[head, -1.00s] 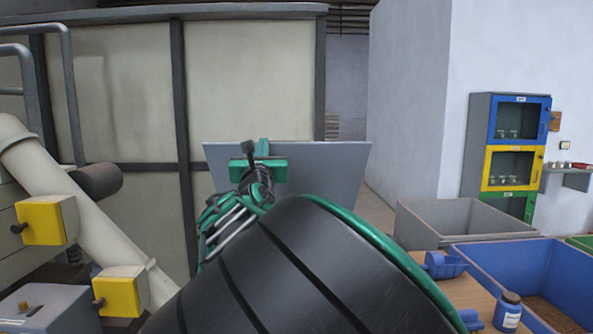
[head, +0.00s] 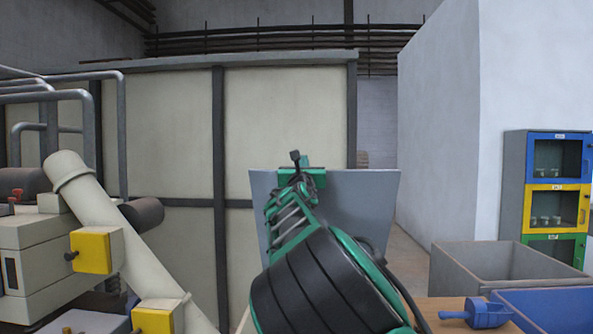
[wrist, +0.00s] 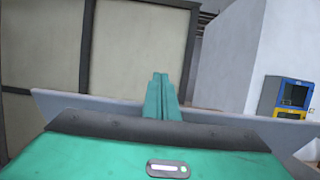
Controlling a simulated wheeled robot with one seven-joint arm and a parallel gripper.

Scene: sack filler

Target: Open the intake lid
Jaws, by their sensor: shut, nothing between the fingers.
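A flat grey panel (head: 362,215), which looks like the intake lid, stands steeply raised in the head view, behind my arm. Its upper edge also crosses the wrist view (wrist: 70,103). My gripper (wrist: 162,82) is shut and empty in the wrist view, its green fingers pressed together and showing against the panel's edge. I cannot tell whether they touch the panel. In the head view, my arm covers the panel's middle and lower left, and the fingertips are not clear. The panel's hinge and the opening below it are hidden.
Left stand a slanted cream pipe (head: 105,215), yellow boxes (head: 92,250) and grey rails. A large beige-panelled enclosure (head: 160,150) fills the back. Right are a grey bin (head: 455,275), a blue bin (head: 550,305), a blue scoop (head: 480,311) and a coloured cabinet (head: 512,185).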

